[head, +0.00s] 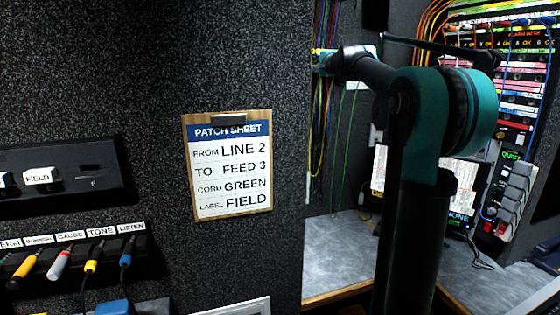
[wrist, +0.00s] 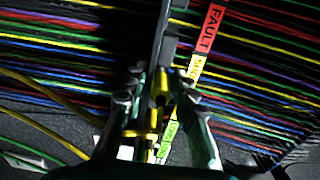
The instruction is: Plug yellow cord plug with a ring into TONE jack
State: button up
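In the wrist view my gripper (wrist: 160,85) has its two teal fingers on either side of a yellow plug-like piece (wrist: 160,88). A dark upright bar runs behind or above it. I cannot tell whether the fingers touch the yellow piece, and no ring on it can be made out. In the head view my arm reaches toward the coloured cords at the back, and the gripper's fingers are not clear there. A TONE label (head: 101,231) is on the dark holder strip at lower left, with a yellow-handled item (head: 91,266) below it. No TONE jack shows clearly in either view.
Many coloured wires (wrist: 60,45) cross the wrist view, with a red FAULT tag (wrist: 210,28) and a green tag (wrist: 166,140). In the head view a patch sheet (head: 230,165) hangs on the dark wall. A grey counter (head: 335,250) lies beyond its edge.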

grip_shut()
jog(key=shift+w+r, duration=0.1)
jog(key=shift+r, duration=0.05)
jog(key=o, duration=1.2)
grip_release()
jog(key=v, duration=1.2)
